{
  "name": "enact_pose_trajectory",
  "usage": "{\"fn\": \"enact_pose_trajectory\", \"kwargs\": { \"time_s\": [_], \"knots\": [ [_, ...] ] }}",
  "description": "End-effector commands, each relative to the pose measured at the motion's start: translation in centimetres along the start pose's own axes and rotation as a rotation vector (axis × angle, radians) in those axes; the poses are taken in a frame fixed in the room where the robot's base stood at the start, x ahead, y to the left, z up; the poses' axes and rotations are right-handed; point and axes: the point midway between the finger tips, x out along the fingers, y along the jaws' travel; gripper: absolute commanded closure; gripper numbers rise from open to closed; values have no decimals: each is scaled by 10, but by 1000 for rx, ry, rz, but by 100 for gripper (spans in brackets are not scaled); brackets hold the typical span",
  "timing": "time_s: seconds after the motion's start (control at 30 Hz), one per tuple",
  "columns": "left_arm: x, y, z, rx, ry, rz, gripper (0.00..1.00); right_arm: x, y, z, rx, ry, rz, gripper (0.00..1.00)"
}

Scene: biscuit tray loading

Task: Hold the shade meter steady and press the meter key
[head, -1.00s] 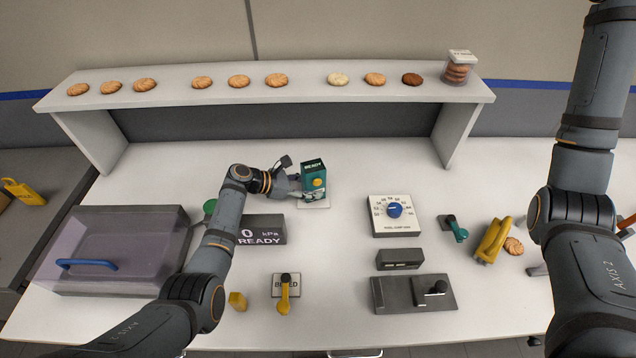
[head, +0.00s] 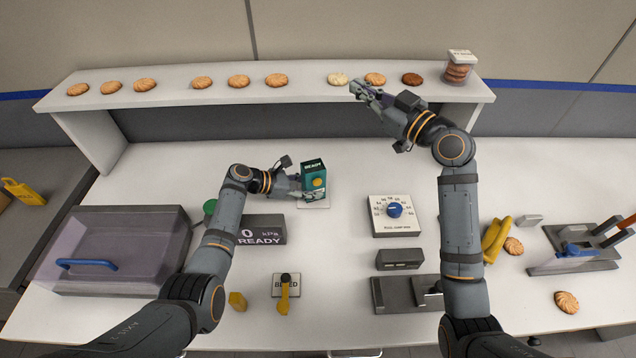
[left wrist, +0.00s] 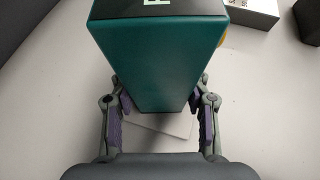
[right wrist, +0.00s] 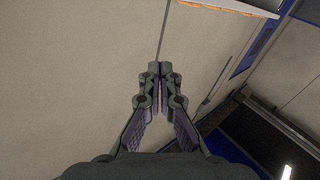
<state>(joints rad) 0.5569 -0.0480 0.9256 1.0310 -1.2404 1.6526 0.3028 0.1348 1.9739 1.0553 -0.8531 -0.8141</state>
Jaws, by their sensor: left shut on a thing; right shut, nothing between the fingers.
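The shade meter (head: 313,172) is a teal box with a dark screen reading READY and a round yellow key (head: 318,183) on its front. It stands upright on a pale pad (head: 316,206) on the table. My left gripper (head: 306,187) is shut on the meter from the left; in the left wrist view the fingers hold both sides of the teal case (left wrist: 155,55). My right gripper (head: 356,90) is shut and empty, up and to the right of the meter, near the shelf's front edge. In the right wrist view its fingertips (right wrist: 153,68) meet.
A raised shelf (head: 300,82) with several biscuits and a biscuit jar (head: 458,66) runs along the back. A dial box (head: 396,216) stands right of the meter. A pressure display (head: 262,229) and a lidded clear box (head: 120,235) stand to the left.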

Motion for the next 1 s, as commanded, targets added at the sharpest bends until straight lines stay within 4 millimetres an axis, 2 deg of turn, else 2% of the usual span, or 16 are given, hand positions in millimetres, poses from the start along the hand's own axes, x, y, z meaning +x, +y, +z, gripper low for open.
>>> {"fn": "enact_pose_trajectory", "kwargs": {
  "time_s": [0.03, 0.2, 0.27, 0.3, 0.4, 0.6, 0.7, 0.83, 1.0],
  "knots": [
    [0, 0, -1, 0, 2, 0, 71, -5, -24, 10, 51, 8, -46, 100],
    [0, 0, -1, -1, 2, 0, 71, -30, -101, 35, 215, 23, -198, 100],
    [0, 0, -1, -1, 2, 0, 71, -40, -124, 52, 264, -7, -239, 100],
    [0, 0, -1, -1, 2, 0, 71, -45, -135, 67, 286, -43, -257, 100],
    [0, 0, -1, -1, 2, -1, 71, -58, -154, 111, 316, -170, -282, 100],
    [0, 0, -1, 0, 1, 0, 71, -81, -167, 188, 332, -419, -282, 100],
    [0, 0, -1, 0, 1, 0, 71, -91, -170, 212, 334, -500, -277, 100],
    [0, 0, -1, 0, 1, 0, 71, -98, -171, 228, 334, -554, -273, 100],
    [0, 0, 0, 0, 1, 0, 71, -100, -171, 230, 334, -565, -272, 100]
  ]
}}
